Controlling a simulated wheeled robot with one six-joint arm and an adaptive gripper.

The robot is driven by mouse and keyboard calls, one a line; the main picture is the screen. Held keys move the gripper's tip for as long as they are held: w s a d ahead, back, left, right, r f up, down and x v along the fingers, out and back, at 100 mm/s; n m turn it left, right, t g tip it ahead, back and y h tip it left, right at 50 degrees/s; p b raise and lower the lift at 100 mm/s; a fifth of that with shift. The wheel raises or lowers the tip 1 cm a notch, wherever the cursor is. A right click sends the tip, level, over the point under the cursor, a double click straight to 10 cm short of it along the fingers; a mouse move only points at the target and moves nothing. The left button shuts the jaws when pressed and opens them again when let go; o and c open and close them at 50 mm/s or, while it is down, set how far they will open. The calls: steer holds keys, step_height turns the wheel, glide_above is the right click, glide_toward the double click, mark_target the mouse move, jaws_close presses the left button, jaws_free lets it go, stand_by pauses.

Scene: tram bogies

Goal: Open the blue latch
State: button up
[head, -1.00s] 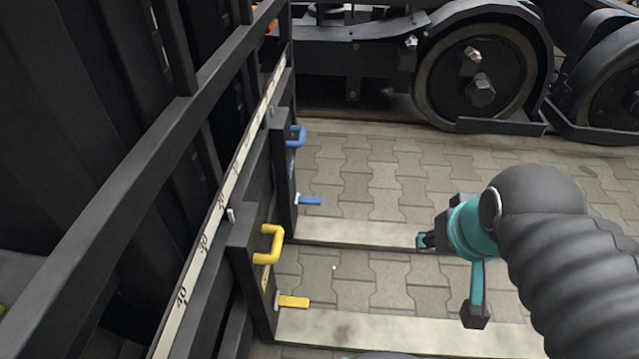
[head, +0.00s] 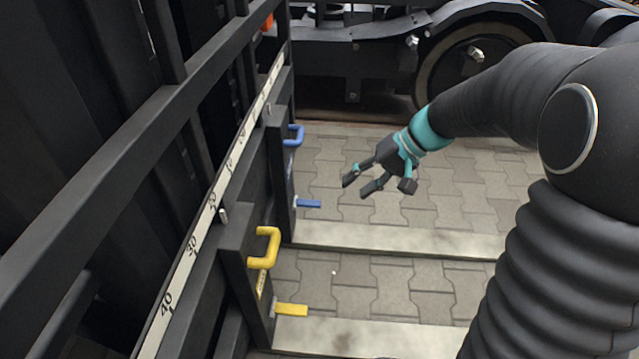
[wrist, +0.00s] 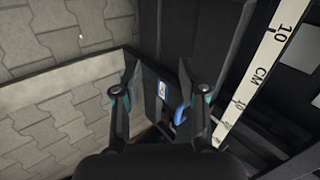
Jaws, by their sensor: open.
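The blue latch (head: 309,203) is a small flat tab low on a dark upright panel, left of the middle in the head view. It sticks out to the right. A blue U-shaped handle (head: 294,136) is above it on the same panel; a blue handle also shows between my fingers in the wrist view (wrist: 181,113). My gripper (head: 360,184) is open and empty, to the right of the latch and apart from it. In the wrist view, my gripper (wrist: 162,97) has its fingers spread towards the panel. I cannot make out the blue tab there.
A yellow handle (head: 266,246) and yellow tab (head: 291,310) are on the nearer panel. A white centimetre scale (head: 188,257) runs along the dark frame at left. Bogie wheels (head: 470,60) stand at the back. The paving (head: 350,278) right of the panels is clear.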

mark_target(317, 203)
steer(key=w+a+f+y+b, duration=0.2)
steer(key=w+f+y, duration=0.1)
steer(key=w+f, duration=0.65)
steer(key=w+d+f+m+t+y+b, duration=0.15)
steer(key=w+f, duration=0.35)
steer(key=f, duration=0.5)
steer(key=w+f+m+t+y+b, duration=0.1)
steer(key=w+f+m+t+y, duration=0.3)
steer(key=f, duration=0.6)
steer(key=w+d+f+t+b, duration=0.1)
steer(key=w+f+t, duration=0.1)
steer(key=w+f, duration=0.6)
steer(key=x, duration=0.4)
steer(key=s+f+x, duration=0.1)
steer(key=x, duration=0.3)
steer(key=s+a+x, duration=0.1)
steer(key=x, duration=0.3)
steer(key=shift+f, duration=0.35)
steer(key=shift+s, duration=0.1)
jaws_close()
